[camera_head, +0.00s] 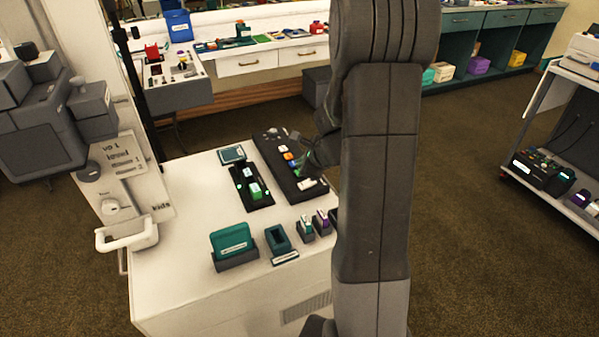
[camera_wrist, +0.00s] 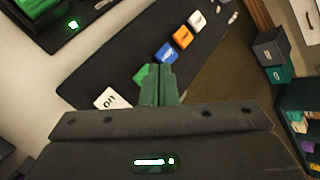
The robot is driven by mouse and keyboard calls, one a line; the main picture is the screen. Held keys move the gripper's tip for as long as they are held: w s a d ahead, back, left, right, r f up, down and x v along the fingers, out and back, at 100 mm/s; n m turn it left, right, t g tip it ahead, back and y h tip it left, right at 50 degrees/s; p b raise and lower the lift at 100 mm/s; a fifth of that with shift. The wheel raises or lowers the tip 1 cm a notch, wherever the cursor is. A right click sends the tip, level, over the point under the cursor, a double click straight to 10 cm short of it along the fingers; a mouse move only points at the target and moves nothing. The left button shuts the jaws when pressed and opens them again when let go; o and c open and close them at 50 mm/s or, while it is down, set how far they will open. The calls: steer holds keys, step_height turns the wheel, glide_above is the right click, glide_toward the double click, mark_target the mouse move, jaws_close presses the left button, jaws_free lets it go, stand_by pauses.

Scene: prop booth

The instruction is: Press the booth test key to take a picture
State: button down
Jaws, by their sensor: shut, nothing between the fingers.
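A dark key panel (camera_head: 266,146) lies on the white counter and bears a row of coloured keys. In the wrist view the row runs from a white key (camera_wrist: 111,98) marked "on", through a green key (camera_wrist: 145,74), a blue key (camera_wrist: 167,52) and an orange key (camera_wrist: 182,37), to another white key (camera_wrist: 197,20). My gripper (camera_wrist: 160,72) is shut and empty, its green fingertips at the green key and partly covering it. I cannot tell whether they touch it. No readable label marks the test key. In the head view my arm hides part of the gripper.
A black device with lit green parts (camera_head: 254,188) and a small screen (camera_head: 232,154) stand left of the panel. A teal card holder (camera_head: 231,239), a teal box (camera_head: 279,240) and small holders line the counter's front. A wheeled cart (camera_head: 567,145) stands at right.

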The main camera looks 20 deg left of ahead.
steer(key=shift+f, duration=0.1)
stand_by(0.7)
steer(key=shift+f+b, duration=0.35)
steer(key=shift+b, duration=0.1)
steer(key=shift+f+b, duration=0.35)
steer(key=shift+f, duration=0.05)
stand_by(0.4)
stand_by(0.4)
steer(key=shift+r+p, duration=0.75)
steer(key=shift+r, duration=0.1)
step_height(320, 180, up, 5)
steer(key=p, duration=0.4)
steer(key=shift+r+p, duration=0.1)
steer(key=shift+p, duration=0.25)
steer(key=shift+f, duration=0.2)
